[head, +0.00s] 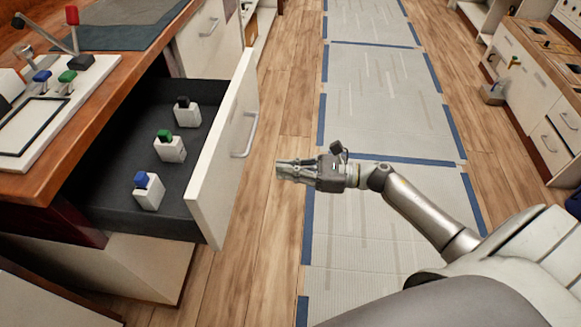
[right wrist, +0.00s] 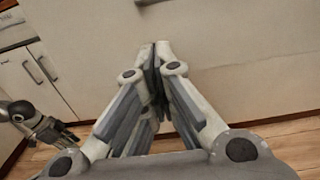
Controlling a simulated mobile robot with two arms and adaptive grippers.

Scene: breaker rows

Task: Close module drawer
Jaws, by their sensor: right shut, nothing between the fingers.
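The module drawer (head: 225,155) stands pulled out from the wooden-topped counter, its white front facing right with a metal handle (head: 246,136). Inside its dark tray are three white modules: one with a black top (head: 187,114), one with a green top (head: 170,149) and one with a blue top (head: 149,192). My right gripper (head: 280,170) is shut and empty, to the right of the drawer front and apart from it in the head view. In the right wrist view its closed fingers (right wrist: 160,50) point at a pale panel (right wrist: 230,60). My left gripper is not seen in the head view.
On the counter (head: 110,85) are a white panel with several coloured switches and a lever (head: 75,45) with a red knob. Paper sheeting with blue tape (head: 375,100) covers the floor on the right. Another bench (head: 540,80) stands at the far right.

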